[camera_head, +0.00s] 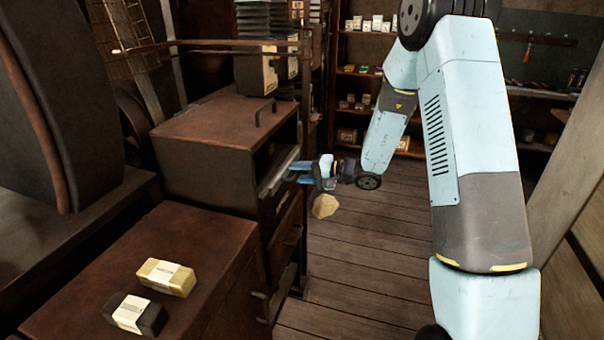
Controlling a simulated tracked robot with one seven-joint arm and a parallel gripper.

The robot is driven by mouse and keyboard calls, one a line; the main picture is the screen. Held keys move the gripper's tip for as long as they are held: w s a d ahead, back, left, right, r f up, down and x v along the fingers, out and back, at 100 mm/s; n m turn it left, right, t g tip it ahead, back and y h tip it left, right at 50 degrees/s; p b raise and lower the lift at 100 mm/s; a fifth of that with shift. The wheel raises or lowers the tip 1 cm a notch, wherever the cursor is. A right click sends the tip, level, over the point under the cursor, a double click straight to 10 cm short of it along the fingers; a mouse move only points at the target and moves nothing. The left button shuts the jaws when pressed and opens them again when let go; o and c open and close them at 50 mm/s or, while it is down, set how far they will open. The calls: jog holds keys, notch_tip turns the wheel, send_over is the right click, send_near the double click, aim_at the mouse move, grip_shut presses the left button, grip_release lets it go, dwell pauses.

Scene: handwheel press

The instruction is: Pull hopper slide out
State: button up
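A brown-topped box, which looks like the hopper (228,122), has an open right side. A grey metal slide (277,174) shows at that opening, with its edge sticking out a little. My gripper (295,173) comes in from the right, level with the slide, with its blue fingers at the slide's outer edge. The fingers are small in view, and I cannot tell whether they are closed on the slide or only beside it. The inside of the box is dark.
Drawers with handles (290,236) sit below the opening. A yellow box (167,277) and a dark box with a white label (135,315) lie on the lower cabinet. A tan lump (324,206) shows below my gripper. The plank floor (365,250) to the right is clear.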

grip_shut()
